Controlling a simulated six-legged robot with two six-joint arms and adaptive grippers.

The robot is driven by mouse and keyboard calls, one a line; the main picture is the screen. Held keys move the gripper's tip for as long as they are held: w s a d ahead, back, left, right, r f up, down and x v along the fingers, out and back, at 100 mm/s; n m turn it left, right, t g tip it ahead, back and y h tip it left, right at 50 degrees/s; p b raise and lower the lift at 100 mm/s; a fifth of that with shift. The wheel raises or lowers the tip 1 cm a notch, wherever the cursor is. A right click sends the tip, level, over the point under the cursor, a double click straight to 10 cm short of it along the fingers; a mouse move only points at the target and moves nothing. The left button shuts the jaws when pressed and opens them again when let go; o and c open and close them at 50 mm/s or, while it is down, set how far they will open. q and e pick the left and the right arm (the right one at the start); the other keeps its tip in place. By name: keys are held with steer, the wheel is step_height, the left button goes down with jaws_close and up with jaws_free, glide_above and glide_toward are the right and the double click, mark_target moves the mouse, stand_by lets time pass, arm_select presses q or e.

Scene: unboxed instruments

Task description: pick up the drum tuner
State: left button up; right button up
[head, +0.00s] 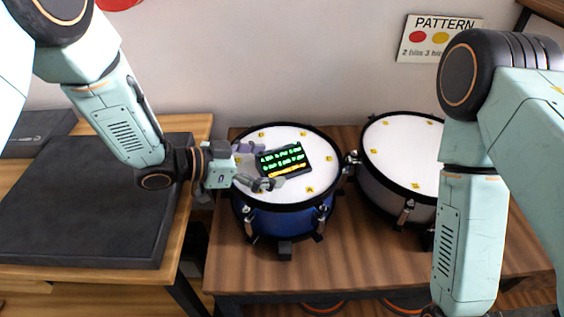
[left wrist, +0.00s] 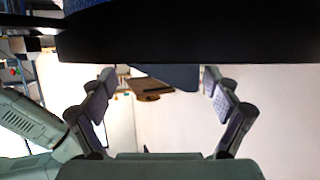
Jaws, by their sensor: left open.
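The drum tuner (head: 283,160) is a dark tablet with green and orange text, resting on the white head of the blue drum (head: 285,222). My left gripper (head: 264,166) is open at the tuner's left side in the head view, one finger toward its upper left and one by its lower left edge. I cannot tell if they touch it. My right gripper is out of view below.
A second drum (head: 395,150) stands to the right on the same wooden table (head: 350,250). A dark case (head: 80,215) lies on a table at the left. A PATTERN sign (head: 440,38) is on the back wall. My right arm covers part of the right side.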

mark_target(283, 163)
arm_select(q)
steer(key=x, duration=0.2)
steer(key=shift+w+d+f, duration=0.2)
steer(key=shift+w+d, duration=0.05)
steer(key=shift+c, duration=0.3)
steer(key=c, duration=1.3)
steer(key=shift+o, duration=0.2)
steer(key=shift+r, duration=0.1)
